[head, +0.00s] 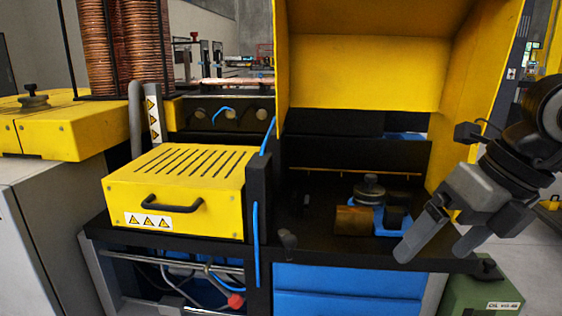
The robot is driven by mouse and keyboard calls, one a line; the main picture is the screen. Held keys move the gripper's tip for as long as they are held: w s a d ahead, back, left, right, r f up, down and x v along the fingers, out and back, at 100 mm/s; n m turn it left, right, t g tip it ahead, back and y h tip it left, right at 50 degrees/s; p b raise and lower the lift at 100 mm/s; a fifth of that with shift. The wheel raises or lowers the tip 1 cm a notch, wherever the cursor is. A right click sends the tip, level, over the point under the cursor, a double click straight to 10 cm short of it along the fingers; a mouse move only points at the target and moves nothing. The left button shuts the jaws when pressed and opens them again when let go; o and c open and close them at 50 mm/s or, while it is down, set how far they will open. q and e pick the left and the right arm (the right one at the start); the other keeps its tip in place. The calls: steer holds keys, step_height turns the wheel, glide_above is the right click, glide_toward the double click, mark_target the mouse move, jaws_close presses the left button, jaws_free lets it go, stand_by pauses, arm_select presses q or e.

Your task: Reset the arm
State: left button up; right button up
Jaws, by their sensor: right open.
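My right arm comes in from the right edge of the head view. My right gripper (437,250) is open, with its two grey fingers spread and pointing down. It hangs in front of the right side of the machine, near the front edge of the black work surface. Nothing shows between the fingers. A short copper-brown cylinder (353,220) lies on the work surface to the left of the gripper, apart from it. My left gripper is not in the head view.
A yellow hood (368,70) stands open above the bay, its right wall beside my arm. A yellow slotted cover (180,190) with a black handle is at left. Copper coils (140,45) stand behind it. A green box (482,297) sits low at right.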

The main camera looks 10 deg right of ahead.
steer(key=s+a+m+g+y, duration=0.2)
steer(key=a+g+y, duration=0.1)
steer(key=a+y, duration=1.5)
steer(key=w+d+f+m+t+h, duration=0.35)
steer(key=f+m+t+h, duration=0.45)
steer(key=m, duration=0.5)
steer(key=w+d+f+m+t+h, duration=0.2)
steer(key=w+f+m+t+h, duration=0.4)
steer(key=m+t, duration=0.6)
steer(key=s+f+m+g+h, duration=0.2)
steer(key=s+f+m+g, duration=0.2)
steer(key=s+f, duration=0.3)
steer(key=s+f+m+g+h, duration=0.2)
steer(key=s+f+m+g, duration=0.2)
steer(key=f, duration=0.9)
steer(key=s+g, duration=0.1)
steer(key=s, duration=0.1)
steer(key=shift+s+f+g, duration=0.3)
steer(key=shift+s+f, duration=0.05)
steer(key=shift+f, duration=0.05)
